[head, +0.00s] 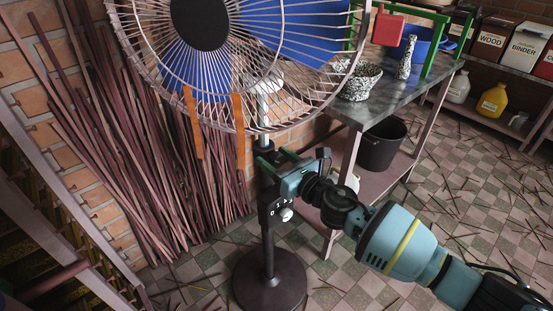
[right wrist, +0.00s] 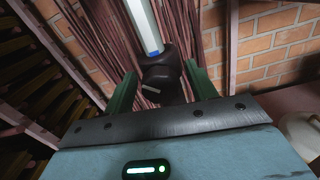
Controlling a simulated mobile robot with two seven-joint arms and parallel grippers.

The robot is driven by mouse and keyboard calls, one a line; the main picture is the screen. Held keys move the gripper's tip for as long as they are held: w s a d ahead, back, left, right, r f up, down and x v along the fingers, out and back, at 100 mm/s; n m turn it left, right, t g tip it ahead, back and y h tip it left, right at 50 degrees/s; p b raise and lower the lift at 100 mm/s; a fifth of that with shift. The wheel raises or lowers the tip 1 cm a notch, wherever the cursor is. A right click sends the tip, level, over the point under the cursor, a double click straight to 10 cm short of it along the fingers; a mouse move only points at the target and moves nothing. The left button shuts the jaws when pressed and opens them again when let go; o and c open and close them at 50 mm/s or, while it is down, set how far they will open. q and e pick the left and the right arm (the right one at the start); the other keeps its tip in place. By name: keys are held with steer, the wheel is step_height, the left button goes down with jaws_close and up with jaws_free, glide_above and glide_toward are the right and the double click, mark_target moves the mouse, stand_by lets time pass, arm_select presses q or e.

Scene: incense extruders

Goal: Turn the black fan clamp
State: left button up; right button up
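The black fan clamp (right wrist: 163,78) sits on the fan's stand, below the pale upper pole (right wrist: 145,28). In the right wrist view it lies between the two green fingers of my right gripper (right wrist: 160,86). The fingers are spread, one on each side of it; whether either touches it I cannot tell. In the head view my right gripper (head: 275,164) reaches the stand from the right, and its body hides much of the clamp. The fan's wire cage (head: 265,128) rises above it, and the round base (head: 270,281) stands on the floor. My left gripper is not in view.
A metal table (head: 385,115) with a speckled bowl (head: 361,82) and vase (head: 405,58) stands behind my right arm. A dark bucket (head: 382,143) sits on its lower shelf. Long reddish sticks (head: 160,150) lean on the brick wall. Thin sticks litter the tiled floor.

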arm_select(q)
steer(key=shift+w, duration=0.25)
arm_select(e)
steer(key=shift+s+d, duration=0.15)
steer(key=shift+d, duration=0.05)
arm_select(q)
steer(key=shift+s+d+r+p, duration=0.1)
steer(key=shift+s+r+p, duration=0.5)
steer(key=shift+p, duration=0.2)
arm_select(e)
steer(key=v, duration=0.7)
steer(key=shift+s, duration=0.15)
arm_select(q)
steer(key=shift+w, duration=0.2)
